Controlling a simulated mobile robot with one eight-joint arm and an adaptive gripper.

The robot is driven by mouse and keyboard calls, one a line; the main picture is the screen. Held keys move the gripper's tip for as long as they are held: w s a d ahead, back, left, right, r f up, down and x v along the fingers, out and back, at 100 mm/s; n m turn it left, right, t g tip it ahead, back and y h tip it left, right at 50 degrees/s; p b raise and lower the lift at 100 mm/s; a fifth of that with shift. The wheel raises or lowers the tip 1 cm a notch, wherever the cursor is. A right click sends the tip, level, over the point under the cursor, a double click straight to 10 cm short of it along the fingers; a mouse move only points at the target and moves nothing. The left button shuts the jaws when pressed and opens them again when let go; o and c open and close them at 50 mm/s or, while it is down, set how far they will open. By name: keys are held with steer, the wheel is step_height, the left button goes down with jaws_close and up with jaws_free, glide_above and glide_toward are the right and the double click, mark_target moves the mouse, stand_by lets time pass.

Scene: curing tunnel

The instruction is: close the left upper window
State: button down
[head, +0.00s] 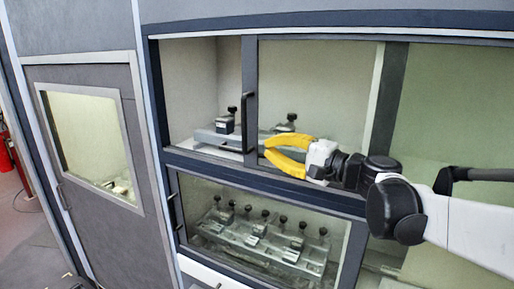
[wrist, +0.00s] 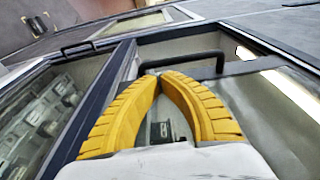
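The left upper window (head: 320,90) is a glass pane with a dark frame. Its left frame edge stands away from the left jamb, leaving an open gap (head: 190,85) at the left of the upper opening. A dark vertical handle (head: 246,122) sits on that frame edge. It also shows in the wrist view as a black bar (wrist: 205,60) just beyond my fingertips. My gripper (head: 267,148) has yellow curved fingers, with tips together in the wrist view (wrist: 160,76). It holds nothing visible and is just right of the handle; contact cannot be told.
A lower window (head: 265,225) with fixtures behind it lies below; its handle (head: 172,211) is at the left. A grey door (head: 95,165) with a pane is further left. A clamp fixture (head: 225,135) stands inside the upper opening. A red extinguisher (head: 5,150) is at the far left.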

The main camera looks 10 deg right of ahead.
steer(key=x, duration=0.4)
steer(key=shift+a+r+p, duration=0.1)
steer(key=shift+p, duration=0.3)
steer(key=shift+w+a, duration=0.45)
steer(key=shift+w, duration=0.1)
steer(key=s+a+b+x, duration=0.1)
steer(key=x, duration=0.9)
steer(key=s+a+x, duration=0.2)
steer(key=x, duration=0.9)
steer(key=s+a+b+x, duration=0.1)
steer(key=x, duration=1)
steer(key=shift+s+a+b, duration=0.25)
steer(key=shift+a+b, duration=0.05)
steer(key=shift+a, duration=0.15)
steer(key=shift+f, duration=0.2)
